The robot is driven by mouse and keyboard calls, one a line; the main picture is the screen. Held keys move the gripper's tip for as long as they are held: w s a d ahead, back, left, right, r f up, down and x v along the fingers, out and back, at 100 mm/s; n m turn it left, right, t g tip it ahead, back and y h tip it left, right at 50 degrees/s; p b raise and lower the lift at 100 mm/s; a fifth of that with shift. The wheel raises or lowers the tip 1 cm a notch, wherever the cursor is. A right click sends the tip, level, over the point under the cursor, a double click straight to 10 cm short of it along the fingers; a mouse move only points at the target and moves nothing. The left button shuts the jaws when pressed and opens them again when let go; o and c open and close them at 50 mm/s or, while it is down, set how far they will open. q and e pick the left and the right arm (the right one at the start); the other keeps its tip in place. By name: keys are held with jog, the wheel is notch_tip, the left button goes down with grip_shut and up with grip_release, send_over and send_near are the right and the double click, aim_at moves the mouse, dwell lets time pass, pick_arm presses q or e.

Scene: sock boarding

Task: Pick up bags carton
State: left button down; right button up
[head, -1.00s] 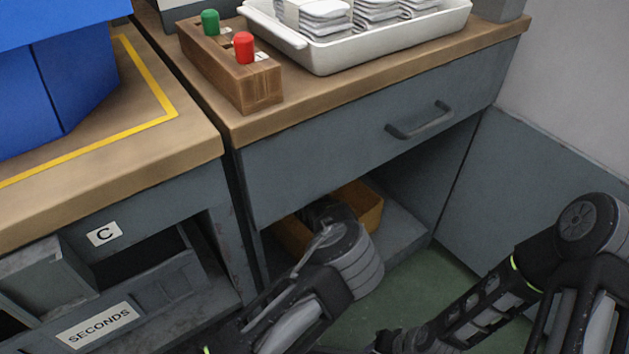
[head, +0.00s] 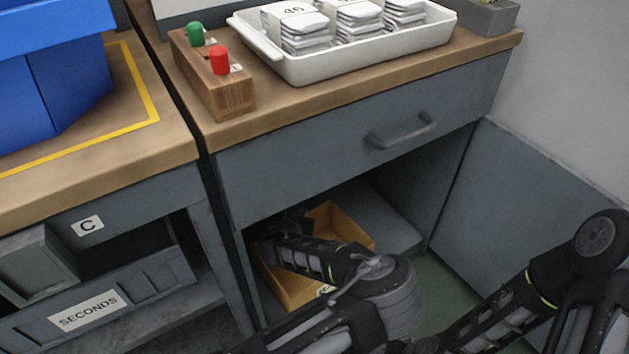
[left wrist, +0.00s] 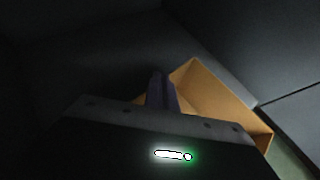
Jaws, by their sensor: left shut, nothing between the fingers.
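The bags carton seems to be the open yellow-orange box (head: 348,226) on the low shelf under the drawer. A small white label shows on its near side, partly hidden by my left arm. My left gripper (head: 292,222) reaches into the dark space at the carton's back left, its fingertips hard to make out. In the left wrist view its fingers (left wrist: 161,90) are together and empty, with the carton (left wrist: 215,98) just behind and to their right. I cannot tell whether they touch it. My right arm shows at the lower right; its gripper is not in view.
The drawer front with its handle (head: 401,131) overhangs the shelf (head: 385,222). A cabinet side panel (head: 545,190) bounds the right. On the worktop are a white tray (head: 350,65) of packs and a wooden block (head: 222,92) with green and red buttons. Green floor lies in front.

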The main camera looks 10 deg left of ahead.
pick_arm(q)
jog(key=s, duration=0.1)
jog(key=s+f, duration=0.1)
jog(key=s, duration=0.1)
jog(key=shift+a, duration=0.15)
jog(key=shift+w+r+p, duration=0.1)
jog(key=shift+r+p, duration=0.6)
jog(key=shift+r, duration=0.1)
notch_tip(320, 180, up, 10)
jog(key=p, duration=0.5)
